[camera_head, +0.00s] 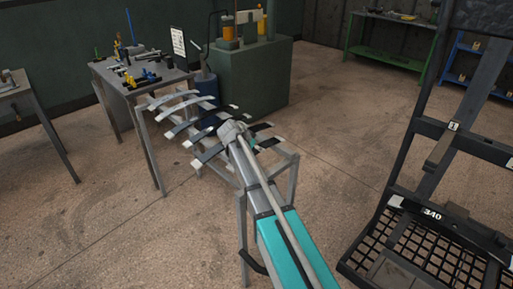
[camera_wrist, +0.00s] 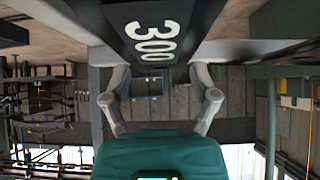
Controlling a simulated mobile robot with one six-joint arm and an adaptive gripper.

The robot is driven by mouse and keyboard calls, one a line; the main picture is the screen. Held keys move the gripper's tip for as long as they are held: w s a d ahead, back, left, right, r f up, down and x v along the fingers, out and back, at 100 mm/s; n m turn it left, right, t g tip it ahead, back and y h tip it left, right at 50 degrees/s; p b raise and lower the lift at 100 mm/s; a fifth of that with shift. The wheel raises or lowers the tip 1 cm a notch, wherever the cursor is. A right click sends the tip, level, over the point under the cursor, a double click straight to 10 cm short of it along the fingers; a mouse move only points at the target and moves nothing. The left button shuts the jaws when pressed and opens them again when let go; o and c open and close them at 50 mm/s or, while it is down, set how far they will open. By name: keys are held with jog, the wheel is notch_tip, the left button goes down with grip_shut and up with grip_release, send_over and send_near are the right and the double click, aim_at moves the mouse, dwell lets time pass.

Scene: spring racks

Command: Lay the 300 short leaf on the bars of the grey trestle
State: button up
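The 300 short leaf (camera_wrist: 118,12) is a dark strip with white "300" at the top of the wrist view. My gripper (camera_wrist: 161,72) has one finger at either side of its lower visible end. I cannot tell whether the fingertips press on its edges. In the head view my gripper (camera_head: 235,131) is over the grey trestle (camera_head: 241,215), among dark leaves with pale ends. One dark leaf (camera_head: 209,154) shows left of it. I cannot tell which leaf there is the 300. My arm hides part of the trestle.
Several arched leaves (camera_head: 178,108) lie on the bars at left. Behind stand a tool bench (camera_head: 118,72), a blue drum (camera_head: 204,86) and a green machine (camera_head: 262,85). A dark rack marked 340 (camera_head: 395,201) stands at right. The floor between is clear.

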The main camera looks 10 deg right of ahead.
jog(key=shift+o, duration=0.7)
jog(key=shift+r, duration=0.1)
notch_tip(320, 180, up, 9)
jog(key=p, duration=0.9)
jog(key=shift+r+p, duration=0.15)
jog(key=shift+p, duration=0.15)
dwell(0.5)
jog(key=s+f+n+g+y+p, duration=0.1)
jog(key=s+n+g+y+p, duration=0.3)
jog(key=s, duration=2.7)
jog(key=n+g+y, duration=0.1)
jog(key=n+y, duration=0.2)
jog(key=n, duration=0.4)
jog(key=shift+d+f, duration=0.15)
jog(key=shift+d, duration=0.15)
